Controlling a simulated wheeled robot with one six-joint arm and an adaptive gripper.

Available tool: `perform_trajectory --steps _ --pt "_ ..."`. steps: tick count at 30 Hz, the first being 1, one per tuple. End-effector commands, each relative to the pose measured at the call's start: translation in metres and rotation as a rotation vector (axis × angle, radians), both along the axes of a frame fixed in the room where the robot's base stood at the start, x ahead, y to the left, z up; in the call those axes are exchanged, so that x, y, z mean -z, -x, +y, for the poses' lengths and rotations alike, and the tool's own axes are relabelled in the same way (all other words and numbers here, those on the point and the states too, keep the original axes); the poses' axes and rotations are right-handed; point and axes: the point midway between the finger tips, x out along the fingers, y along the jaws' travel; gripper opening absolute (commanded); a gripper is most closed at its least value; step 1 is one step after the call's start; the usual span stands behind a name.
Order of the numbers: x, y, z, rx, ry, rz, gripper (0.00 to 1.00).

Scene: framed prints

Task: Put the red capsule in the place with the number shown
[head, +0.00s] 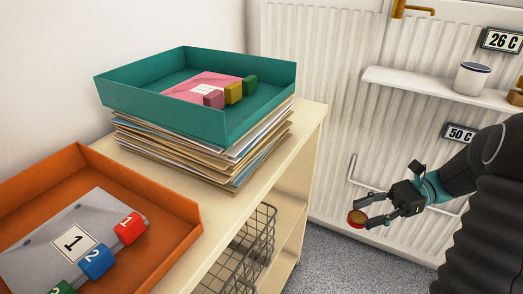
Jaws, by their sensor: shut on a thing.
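My gripper (378,212) is at the lower right, in front of the white ribbed panel. It is shut on a small round red capsule (356,223) with a tan-gold top, held at the fingertips in the air. An orange tray (178,200) at the lower left holds a grey folder (38,246) with a white card (74,242) reading 1. Beside the card are a red block (130,228) marked 1, a blue block (96,261) marked 2 and a green block (62,288) marked 3, cut by the picture edge.
A teal tray (150,103) with a pink folder and coloured blocks sits on a paper stack (190,150) on a cream cabinet (285,150). A wire basket (245,255) is below. A wall shelf (420,83) holds a white cup (471,79). Signs read 26 C (502,40) and 50 C (461,134).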

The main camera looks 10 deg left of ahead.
Motion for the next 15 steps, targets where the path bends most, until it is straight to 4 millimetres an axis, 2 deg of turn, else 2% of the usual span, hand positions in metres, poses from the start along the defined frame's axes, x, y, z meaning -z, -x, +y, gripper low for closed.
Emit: perform_trajectory --steps 3,7,12,15 --pt "-0.04 -0.023 0.026 0.204 0.002 -0.011 0.12" --pt "-0.093 -0.05 0.048 0.398 0.002 -0.015 0.12" --pt "-0.176 -0.081 0.064 0.597 -0.001 -0.018 0.12" --pt "-0.217 -0.091 0.066 0.669 -0.001 -0.014 0.12"
